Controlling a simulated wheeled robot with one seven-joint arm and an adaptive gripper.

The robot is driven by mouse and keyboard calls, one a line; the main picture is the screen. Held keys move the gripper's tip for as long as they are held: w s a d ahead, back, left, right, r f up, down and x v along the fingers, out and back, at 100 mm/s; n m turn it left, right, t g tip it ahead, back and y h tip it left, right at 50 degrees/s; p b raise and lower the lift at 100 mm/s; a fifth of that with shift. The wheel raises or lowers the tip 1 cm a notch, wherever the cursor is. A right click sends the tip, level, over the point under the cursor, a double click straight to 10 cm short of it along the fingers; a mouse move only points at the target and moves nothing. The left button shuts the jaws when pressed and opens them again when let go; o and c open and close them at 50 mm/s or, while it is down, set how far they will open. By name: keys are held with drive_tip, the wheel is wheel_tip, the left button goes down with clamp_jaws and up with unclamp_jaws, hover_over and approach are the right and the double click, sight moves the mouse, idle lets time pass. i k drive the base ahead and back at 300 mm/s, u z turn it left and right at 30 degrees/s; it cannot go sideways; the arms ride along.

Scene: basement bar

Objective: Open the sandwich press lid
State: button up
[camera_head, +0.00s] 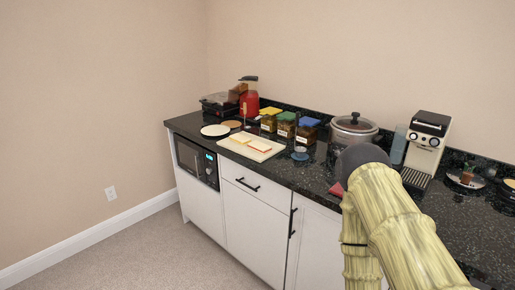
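A dark, low appliance (217,104) sits at the far left end of the counter, against the back wall. It looks like the sandwich press, but it is small here and I cannot tell how its lid stands. A brown item (239,88) shows at its right side, partly behind the red container. My arm, with a pale bamboo-like surface, fills the lower right, well apart from the appliance. My gripper's fingers do not show in this view.
A red dispenser (250,104), a plate (215,130), a cutting board (263,151) with bread, and jars with coloured lids (286,124) stand near the appliance. A slow cooker (353,128) and a coffee machine (426,141) are further right. The carpet (150,255) at left is clear.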

sight(219, 101)
drive_tip(key=u, duration=0.2)
drive_tip(key=i, duration=0.25)
drive_tip(key=u, duration=0.85)
drive_tip(key=i, duration=1.25)
drive_tip(key=u, duration=0.4)
